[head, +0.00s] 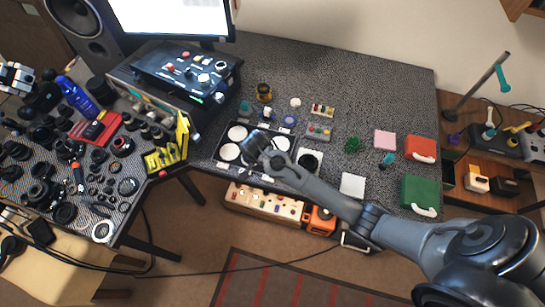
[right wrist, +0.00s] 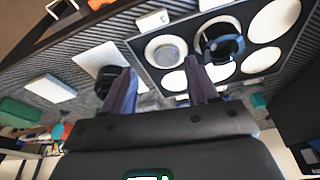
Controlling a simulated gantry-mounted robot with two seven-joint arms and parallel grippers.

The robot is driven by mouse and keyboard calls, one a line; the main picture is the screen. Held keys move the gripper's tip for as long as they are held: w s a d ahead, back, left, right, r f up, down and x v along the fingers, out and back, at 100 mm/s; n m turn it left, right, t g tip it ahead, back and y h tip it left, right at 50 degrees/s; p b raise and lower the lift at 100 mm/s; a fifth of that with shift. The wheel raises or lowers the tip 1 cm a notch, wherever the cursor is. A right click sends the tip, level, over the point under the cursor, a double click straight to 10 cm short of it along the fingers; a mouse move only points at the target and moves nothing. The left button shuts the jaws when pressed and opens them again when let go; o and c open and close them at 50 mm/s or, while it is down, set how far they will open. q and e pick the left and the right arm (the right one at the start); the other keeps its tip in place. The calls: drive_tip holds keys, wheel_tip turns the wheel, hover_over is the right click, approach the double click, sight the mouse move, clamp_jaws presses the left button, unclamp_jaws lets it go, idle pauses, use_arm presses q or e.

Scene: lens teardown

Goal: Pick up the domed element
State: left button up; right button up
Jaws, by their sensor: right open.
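A dark tray (head: 250,174) with several white round pads lies at the front of the table. My right gripper (head: 255,146) is above the tray and hides part of it. In the right wrist view, a clear round glass piece (right wrist: 168,52), which may be the domed element, sits on one pad of the tray (right wrist: 141,72). A dark ringed piece (right wrist: 221,46) lies on the neighbouring pad. The right gripper's fingers (right wrist: 160,82) are spread apart and empty, with the glass piece beyond their tips. My left gripper (head: 16,78) shows at the left edge, far from the tray; its jaws are unclear.
A black round dish (head: 309,160) and a white cloth (head: 352,184) are right of the tray. Small bottles and boxes stand behind it. A red case (head: 420,147) and a green case (head: 419,191) lie at the right. The left bench is crowded with lens parts.

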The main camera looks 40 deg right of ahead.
drive_tip(key=shift+m, duration=0.9)
drive_tip(key=w+d+f, duration=0.2)
drive_tip(key=d+f, duration=0.1)
drive_tip(key=shift+w+f, duration=0.1)
drive_tip(key=shift+f, duration=0.1)
drive_tip(key=shift+d+b+x, duration=0.1)
drive_tip(key=shift+b+x, duration=0.3)
drive_tip(key=shift+x, duration=1)
drive_tip(key=shift+d+b+x, duration=0.15)
drive_tip(key=shift+b+x, duration=0.25)
drive_tip(key=shift+x, duration=0.95)
drive_tip(key=shift+c, duration=0.4)
drive_tip(key=shift+r, duration=0.1)
drive_tip(key=c, duration=0.6)
